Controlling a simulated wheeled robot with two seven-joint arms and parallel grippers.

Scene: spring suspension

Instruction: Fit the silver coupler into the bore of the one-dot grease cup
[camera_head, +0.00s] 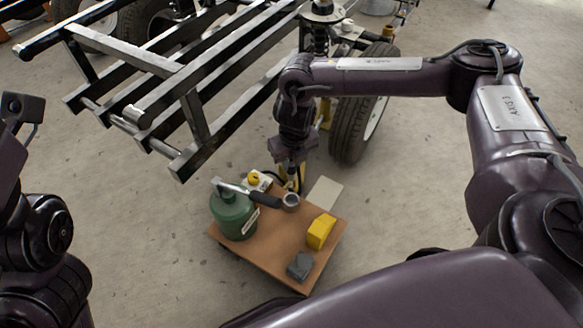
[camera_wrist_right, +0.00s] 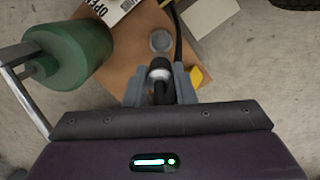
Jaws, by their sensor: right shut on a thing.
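My right gripper (camera_head: 292,178) points down over the brown board. In the right wrist view its two grey fingers (camera_wrist_right: 160,82) are shut on the silver coupler (camera_wrist_right: 159,66), on the end of a black hose. A round grey cup (camera_wrist_right: 161,42) stands just beyond the coupler. It also shows in the head view as a small grey cup (camera_head: 291,201) just below the gripper. The coupler looks apart from the cup, but the height between them cannot be told. No dots on the cup can be made out. My left gripper is out of view; only part of the left arm shows.
On the board (camera_head: 272,254) stand a green canister (camera_head: 233,216) with a lever, left of the cup, a yellow block (camera_head: 321,231) and a grey block (camera_head: 300,266). A pale card (camera_head: 325,192) lies behind. A metal frame (camera_head: 160,70) and tyre (camera_head: 358,130) stand beyond.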

